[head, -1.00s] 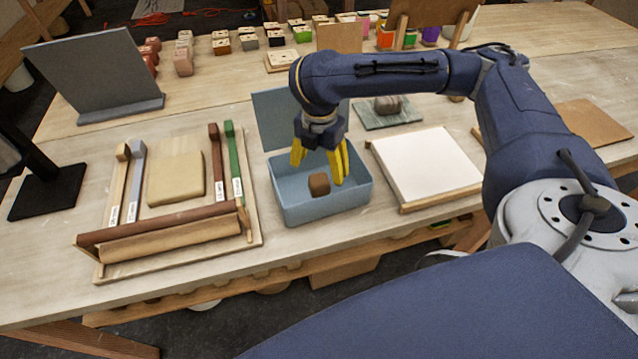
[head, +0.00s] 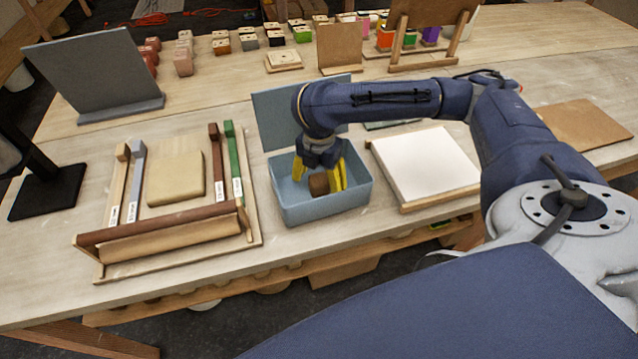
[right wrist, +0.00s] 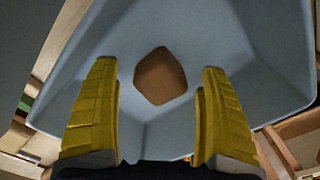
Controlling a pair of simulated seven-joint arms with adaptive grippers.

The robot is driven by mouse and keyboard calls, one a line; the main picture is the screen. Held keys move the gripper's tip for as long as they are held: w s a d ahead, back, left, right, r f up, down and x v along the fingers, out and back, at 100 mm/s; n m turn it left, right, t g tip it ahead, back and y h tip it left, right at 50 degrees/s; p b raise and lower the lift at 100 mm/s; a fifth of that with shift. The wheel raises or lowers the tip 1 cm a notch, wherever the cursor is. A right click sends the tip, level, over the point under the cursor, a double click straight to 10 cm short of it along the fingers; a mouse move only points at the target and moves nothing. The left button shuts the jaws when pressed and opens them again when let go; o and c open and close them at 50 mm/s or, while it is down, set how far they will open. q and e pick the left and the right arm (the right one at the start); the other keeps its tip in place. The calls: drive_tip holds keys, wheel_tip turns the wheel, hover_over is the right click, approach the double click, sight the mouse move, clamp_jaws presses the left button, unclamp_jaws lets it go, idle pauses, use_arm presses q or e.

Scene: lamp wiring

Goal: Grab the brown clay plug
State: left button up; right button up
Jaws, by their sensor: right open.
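The brown clay plug (head: 318,184) is a small block inside the blue-grey box (head: 310,216). In the right wrist view the plug (right wrist: 160,76) lies on the box floor, a little beyond the fingertips and centred between them. My right gripper (head: 319,178) has yellow fingers, reaches down into the box and is open, one finger on each side of the plug. The fingers (right wrist: 160,85) show wide apart and empty in the right wrist view. I cannot tell from the head view how far the tips are above the box floor. My left gripper is not in view.
The box's raised lid (head: 275,118) stands behind it. A wooden frame with a roller (head: 175,237) and a clay slab (head: 176,178) lies to the left. A white board (head: 425,165) lies close on the right. Small coloured blocks stand at the back.

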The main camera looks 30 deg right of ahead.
drive_tip(key=c, duration=1.6)
drive_tip(key=shift+r, duration=0.15)
